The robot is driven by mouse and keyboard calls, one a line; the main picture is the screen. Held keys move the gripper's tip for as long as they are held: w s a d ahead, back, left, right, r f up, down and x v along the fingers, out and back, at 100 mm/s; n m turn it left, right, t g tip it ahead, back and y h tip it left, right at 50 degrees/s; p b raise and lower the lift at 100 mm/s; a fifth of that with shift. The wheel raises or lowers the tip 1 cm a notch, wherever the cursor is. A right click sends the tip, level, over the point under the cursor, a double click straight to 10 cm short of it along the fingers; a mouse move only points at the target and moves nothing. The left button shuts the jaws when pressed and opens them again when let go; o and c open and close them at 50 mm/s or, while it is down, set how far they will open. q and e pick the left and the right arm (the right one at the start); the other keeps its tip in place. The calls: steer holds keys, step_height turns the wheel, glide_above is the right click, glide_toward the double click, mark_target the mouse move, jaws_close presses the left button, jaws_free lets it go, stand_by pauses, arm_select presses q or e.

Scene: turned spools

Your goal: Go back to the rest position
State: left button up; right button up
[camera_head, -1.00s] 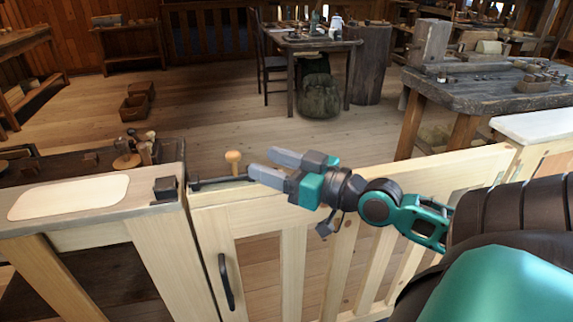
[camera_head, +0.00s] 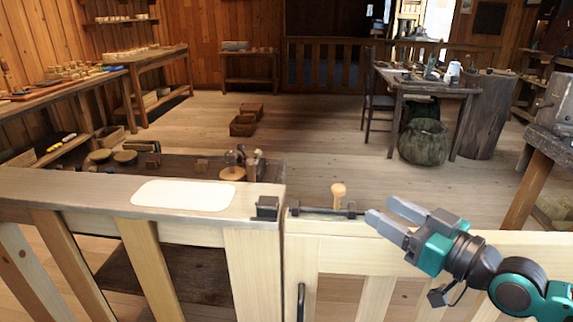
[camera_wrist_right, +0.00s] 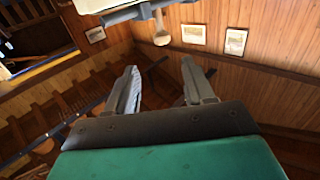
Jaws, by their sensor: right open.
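My right gripper (camera_head: 381,208) is open and empty, just right of the bolt's wooden knob (camera_head: 338,190) and apart from it. In the right wrist view, its two fingers (camera_wrist_right: 160,68) stand apart with nothing between them. The knob (camera_wrist_right: 161,37) shows above them there, by the dark bolt bar (camera_wrist_right: 138,12). The bolt lies along the top of the pale wooden gate (camera_head: 345,252). A dark catch block (camera_head: 267,207) sits on the fence post to its left. I cannot tell whether the bolt reaches into the catch. My left gripper is out of view.
The wooden fence (camera_head: 75,190) with a pale oval plate (camera_head: 183,194) runs left of the gate. A low dark bench (camera_head: 190,170) stands behind it. Beyond lies open plank floor (camera_head: 310,150), with a cluttered table (camera_head: 440,85) and a green sack (camera_head: 423,141) farther back.

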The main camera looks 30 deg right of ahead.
step_height(320, 180, down, 16)
steer(key=s+a+m+g+h+p, duration=0.1)
steer(key=s+a+g+h+p, duration=0.1)
steer(key=s+a+g+h, duration=0.1)
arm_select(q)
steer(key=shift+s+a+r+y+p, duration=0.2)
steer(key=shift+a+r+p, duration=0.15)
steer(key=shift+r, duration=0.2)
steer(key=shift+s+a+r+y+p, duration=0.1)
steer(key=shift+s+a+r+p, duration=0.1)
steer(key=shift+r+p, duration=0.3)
arm_select(e)
steer(key=s+a+f+g+y, duration=0.1)
steer(key=s+a+f+g, duration=0.1)
steer(key=a+f, duration=0.9)
steer(key=a+g, duration=0.1)
steer(key=a, duration=0.2)
steer(key=shift+s+a+n+g, duration=0.15)
steer(key=shift+a+n+g, duration=0.1)
steer(key=shift+n+g, duration=0.15)
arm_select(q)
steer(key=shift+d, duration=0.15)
arm_select(e)
steer(key=shift+r, duration=0.1)
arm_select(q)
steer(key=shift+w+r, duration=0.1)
